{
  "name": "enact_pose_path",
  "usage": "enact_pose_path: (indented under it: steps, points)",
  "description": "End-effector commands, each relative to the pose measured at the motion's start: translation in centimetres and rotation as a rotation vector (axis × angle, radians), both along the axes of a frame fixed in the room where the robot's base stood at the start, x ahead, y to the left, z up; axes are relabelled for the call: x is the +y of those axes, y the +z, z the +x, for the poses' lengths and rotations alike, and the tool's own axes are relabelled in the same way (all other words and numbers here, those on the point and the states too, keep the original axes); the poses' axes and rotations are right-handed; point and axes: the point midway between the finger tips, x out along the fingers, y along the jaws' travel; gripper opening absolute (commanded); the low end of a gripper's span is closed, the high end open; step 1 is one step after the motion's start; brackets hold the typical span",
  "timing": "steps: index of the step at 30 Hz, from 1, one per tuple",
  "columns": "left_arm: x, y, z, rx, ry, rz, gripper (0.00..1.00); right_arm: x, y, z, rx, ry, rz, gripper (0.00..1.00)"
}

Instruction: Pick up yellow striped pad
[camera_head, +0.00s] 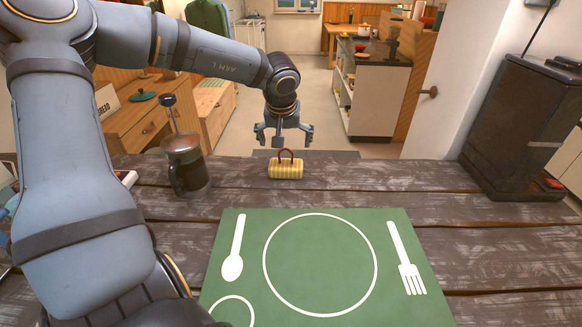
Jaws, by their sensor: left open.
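The yellow striped pad (285,171) lies near the far edge of the dark wooden table. A reddish loop handle stands up from its top. My left gripper (284,141) is open, with its fingers pointing down and spread apart. In the picture it appears just above the loop; how far it is from the pad in depth I cannot tell. Nothing shows between its fingers. My right gripper does not show.
A green placemat (408,303) with a printed plate, spoon and fork lies in front of the pad. A glass press pot (186,168) stands to the left. A dark tall box (520,125) stands at the right. The wooden table (400,180) is clear right of the pad.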

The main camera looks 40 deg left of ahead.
Motion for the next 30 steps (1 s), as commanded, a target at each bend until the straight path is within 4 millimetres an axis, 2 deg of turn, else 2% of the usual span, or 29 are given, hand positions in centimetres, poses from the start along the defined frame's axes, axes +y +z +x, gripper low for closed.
enact_pose_path:
  steps: [1, 3, 4, 8, 13, 16, 22, 30]
  points:
    - [0.2, -1.9, 0.2, 0.001, 0.001, 0.001, 1.00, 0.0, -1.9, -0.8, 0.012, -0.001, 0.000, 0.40]
    - [0.5, -2.8, 0.6, 0.000, 0.000, 0.001, 1.00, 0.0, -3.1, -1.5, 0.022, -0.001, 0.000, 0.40]
    - [0.6, -2.6, 0.7, 0.003, 0.001, 0.000, 1.00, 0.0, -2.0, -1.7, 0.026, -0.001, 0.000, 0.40]
    - [0.9, -3.9, 1.2, 0.002, -0.001, 0.000, 1.00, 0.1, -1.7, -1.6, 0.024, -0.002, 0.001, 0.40]
    - [1.0, -4.3, 1.3, 0.001, -0.001, 0.001, 1.00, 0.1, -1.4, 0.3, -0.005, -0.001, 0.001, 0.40]
    - [1.2, -5.6, 1.6, 0.005, -0.001, 0.000, 1.00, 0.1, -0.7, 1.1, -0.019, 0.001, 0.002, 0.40]
    - [1.8, -8.5, 2.5, 0.003, -0.001, 0.001, 1.00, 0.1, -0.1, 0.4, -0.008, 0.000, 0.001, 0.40]
    - [1.9, -9.1, 2.7, 0.000, -0.001, 0.000, 1.00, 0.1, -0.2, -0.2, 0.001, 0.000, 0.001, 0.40]
